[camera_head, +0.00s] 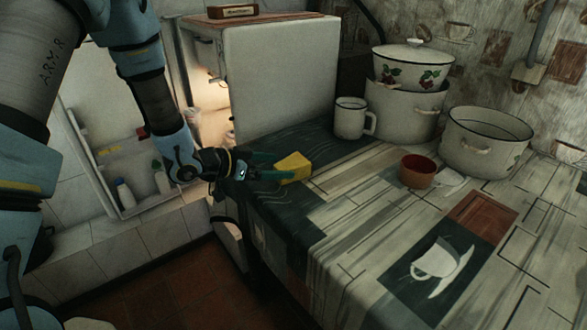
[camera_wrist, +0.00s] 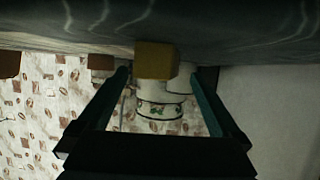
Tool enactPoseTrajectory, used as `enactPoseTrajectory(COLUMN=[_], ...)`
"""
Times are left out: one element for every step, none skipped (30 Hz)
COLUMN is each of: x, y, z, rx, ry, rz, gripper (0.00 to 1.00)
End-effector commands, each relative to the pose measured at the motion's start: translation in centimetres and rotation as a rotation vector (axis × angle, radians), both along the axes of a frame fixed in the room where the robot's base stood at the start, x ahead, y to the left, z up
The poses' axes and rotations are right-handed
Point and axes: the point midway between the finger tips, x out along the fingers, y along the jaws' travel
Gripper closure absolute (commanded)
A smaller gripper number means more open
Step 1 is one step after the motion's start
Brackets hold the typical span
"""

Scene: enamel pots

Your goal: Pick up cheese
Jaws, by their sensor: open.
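The cheese (camera_head: 294,167) is a small yellow block on the dark patterned tablecloth near the table's left edge. In the wrist view, which appears upside down, the cheese (camera_wrist: 155,59) hangs from the table surface at the top centre. My gripper (camera_head: 277,167) reaches in from the left, low over the cloth, with its teal fingers pointing at the cheese. In the wrist view my gripper (camera_wrist: 161,76) is open, and the cheese lines up with the gap between its fingertips. I cannot tell whether either finger touches it.
A white mug (camera_head: 350,118), a large pot (camera_head: 405,115) with a smaller flowered lidded pot (camera_head: 412,72) on it, and another open pot (camera_head: 484,150) stand behind. A reddish-brown bowl (camera_head: 418,172) is to the right. A white cabinet (camera_head: 280,85) rises behind my gripper. The front tablecloth (camera_head: 345,235) is clear.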

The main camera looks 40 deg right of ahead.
Motion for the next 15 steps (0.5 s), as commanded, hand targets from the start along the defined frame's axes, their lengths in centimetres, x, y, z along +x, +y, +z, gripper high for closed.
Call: enactPoseTrajectory(x=[-0.1,-0.1,-0.3,-0.4,-0.5,-0.6,-0.8,-0.9,-0.9,-1.0,-1.0,-1.0,-1.0,-1.0,-1.1], y=[-0.3,-0.4,-0.7,-1.0,-1.4,-2.0,-2.4,-2.8,-3.3,-3.7,-4.0,-4.3,-4.5,-4.7,-4.8], z=[-0.1,-0.2,-0.3,-0.4,-0.5,-0.8,-1.0,-1.2,-1.4,-1.6,-1.8,-1.9,-2.0,-2.1,-2.2], rx=[0.000,0.000,0.001,0.001,0.001,0.001,0.002,0.002,0.001,0.002,0.002,0.002,0.002,0.002,0.002], ry=[0.000,0.000,0.001,0.001,0.001,0.001,0.001,0.001,0.001,0.000,-0.001,-0.001,0.000,0.000,0.000], rz=[0.000,-0.001,-0.002,-0.003,-0.003,-0.003,-0.004,-0.003,-0.002,-0.002,-0.001,0.000,0.000,0.000,0.001], gripper=[0.00,0.00,0.00,0.00,0.00,0.00,0.00,0.00,0.00,0.00,0.00,0.00,0.00,0.00,0.00])
